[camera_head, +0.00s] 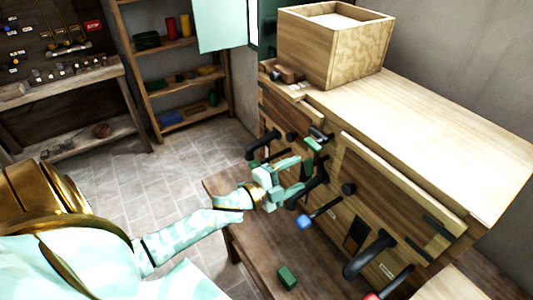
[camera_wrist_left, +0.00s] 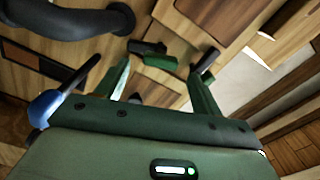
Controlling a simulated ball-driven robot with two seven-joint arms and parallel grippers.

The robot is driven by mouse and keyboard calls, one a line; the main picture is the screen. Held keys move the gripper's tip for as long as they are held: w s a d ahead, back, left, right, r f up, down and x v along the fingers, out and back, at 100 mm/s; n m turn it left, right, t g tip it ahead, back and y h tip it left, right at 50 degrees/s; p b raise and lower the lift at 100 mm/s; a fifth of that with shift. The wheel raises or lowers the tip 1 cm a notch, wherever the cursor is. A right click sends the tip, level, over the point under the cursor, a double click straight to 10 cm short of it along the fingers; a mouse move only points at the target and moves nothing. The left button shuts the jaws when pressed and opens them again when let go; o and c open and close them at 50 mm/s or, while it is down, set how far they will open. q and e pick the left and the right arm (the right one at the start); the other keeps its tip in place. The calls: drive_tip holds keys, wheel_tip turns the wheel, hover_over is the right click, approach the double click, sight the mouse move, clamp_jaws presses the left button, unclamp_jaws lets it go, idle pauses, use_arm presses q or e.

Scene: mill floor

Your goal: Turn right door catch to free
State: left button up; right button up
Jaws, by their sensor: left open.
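My left gripper (camera_head: 302,172) reaches in from the left to the front of the wooden mill cabinet. It is open, and its two fingers also show in the wrist view (camera_wrist_left: 168,68). A small green piece (camera_head: 313,150) with a dark end sits on the cabinet front just beyond the fingertips; I take it to be the door catch. In the wrist view this green piece (camera_wrist_left: 160,62) shows between the fingertips, with no grip on it. Whether a finger touches it, I cannot tell. My right gripper is not in view.
A blue-ended lever (camera_head: 305,222) and a black curved handle (camera_head: 370,254) stick out of the cabinet front close by. A red-ended lever (camera_head: 372,297) is lower right. A green block (camera_head: 287,277) lies on the wooden step below. A wooden box (camera_head: 333,55) stands on top.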

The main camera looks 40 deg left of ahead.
use_arm(q)
drive_tip(key=v, duration=1.1)
drive_tip(key=shift+b, duration=0.45)
